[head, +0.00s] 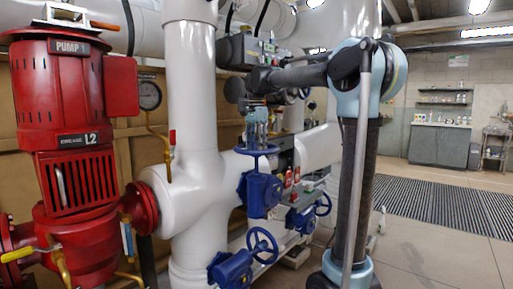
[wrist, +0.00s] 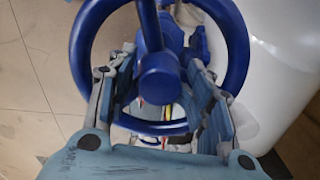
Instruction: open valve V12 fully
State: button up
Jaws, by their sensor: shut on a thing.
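A blue handwheel (head: 256,151) sits on top of a blue valve body (head: 262,193) beside the white pipes in the head view. No V12 label is readable. My gripper (head: 257,118) reaches down onto this wheel from above. In the wrist view the wheel (wrist: 240,50) fills the upper middle, with its round hub (wrist: 160,83) and a spoke between the two fingers of my gripper (wrist: 163,72). The gripper is shut on the handwheel. The exact finger contact is partly hidden.
Two more blue handwheels stand close by, one lower in front (head: 263,244) and one to the right (head: 322,204). A red pump (head: 75,150) and a pressure gauge (head: 149,95) are at left. Open floor (head: 440,235) with a striped mat (head: 440,205) lies at right.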

jog(key=n, duration=0.4)
jog(key=shift+s+d+f, duration=0.1)
jog(key=shift+s, duration=0.05)
jog(key=n, duration=1.5)
jog(key=shift+n, duration=0.3)
jog(key=n, duration=0.3)
jog(key=shift+n, duration=0.3)
jog(key=n, duration=0.3)
jog(key=shift+n, duration=2.3)
